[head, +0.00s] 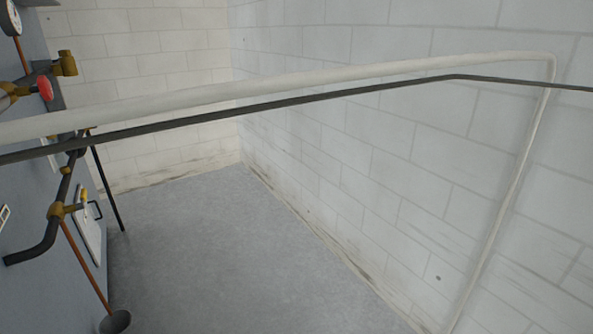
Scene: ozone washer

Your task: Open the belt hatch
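A pale, flat panel (89,232) with a small dark handle (97,210) sits on the side of the blue-grey machine (32,275) at the lower left. It is seen at a steep angle and looks closed, but I cannot tell for sure. It may be the belt hatch; no label can be read. A small yellow part shows at its upper edge. My gripper is not in view.
A thick white pipe (300,83) and a thin dark pipe (300,98) cross the view. A red-handled valve (45,88), brass fittings and a gauge (11,18) are at the left. The grey floor (220,255) is clear up to white block walls (400,150).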

